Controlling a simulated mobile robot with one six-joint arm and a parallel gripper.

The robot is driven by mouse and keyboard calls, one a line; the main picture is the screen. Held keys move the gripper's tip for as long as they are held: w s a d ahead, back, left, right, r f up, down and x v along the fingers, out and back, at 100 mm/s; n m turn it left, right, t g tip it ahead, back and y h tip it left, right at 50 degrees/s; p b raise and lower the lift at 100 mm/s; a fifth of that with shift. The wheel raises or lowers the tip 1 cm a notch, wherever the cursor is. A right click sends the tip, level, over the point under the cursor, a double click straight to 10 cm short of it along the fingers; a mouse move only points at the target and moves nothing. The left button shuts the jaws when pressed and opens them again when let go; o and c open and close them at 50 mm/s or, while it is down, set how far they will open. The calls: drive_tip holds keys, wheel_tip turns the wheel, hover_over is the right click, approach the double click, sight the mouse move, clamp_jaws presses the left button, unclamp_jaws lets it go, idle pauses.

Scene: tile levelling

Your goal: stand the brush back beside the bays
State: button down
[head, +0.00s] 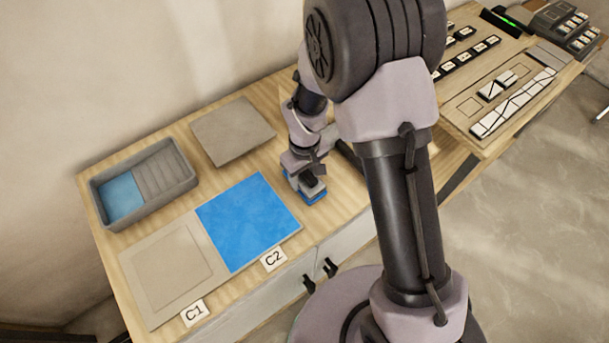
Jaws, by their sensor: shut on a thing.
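My gripper (305,176) points down just right of the bays, near the front of the wooden bench. It is shut on the brush (316,199), a small grey block with blue along its lower edge. The brush is low, at or just above the bench top; I cannot tell whether it touches. The jaws and wrist hide part of it. Bay C2 (248,222) is a square covered in even blue, left of the brush. Bay C1 (168,265) is a bare beige square further left.
A grey tray (180,191) with blue liquid and a ribbed slope stands at the back left. A flat grey slab (232,131) lies behind bay C2. My arm hides the bench middle. A board with white tiles (514,104) lies at the right.

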drive_tip(key=c, duration=0.6)
unclamp_jaws()
drive_tip(key=shift+f, duration=0.15)
wheel_tip(320, 180, up, 12)
drive_tip(key=p, duration=0.3)
drive_tip(key=shift+r, duration=0.25)
drive_tip(key=s+d+r+m+t+y, duration=0.1)
drive_tip(key=s+d+r+m+t, duration=0.2)
drive_tip(key=r, duration=0.9)
drive_tip(key=s+d+r+m+t, duration=0.1)
drive_tip(key=s+r+m, duration=0.1)
drive_tip(key=s+r, duration=0.1)
drive_tip(key=s+d+r+m+t, duration=0.1)
drive_tip(key=s+d+r+m, duration=0.1)
drive_tip(key=s, duration=0.4)
drive_tip(key=s+d+r+m+y, duration=0.1)
drive_tip(key=s+d+r+m, duration=0.1)
drive_tip(key=s+r+m, duration=0.2)
drive_tip(key=shift+s+d+r+t, duration=0.25)
drive_tip(key=shift+s+t, duration=0.15)
drive_tip(key=shift+s, duration=0.2)
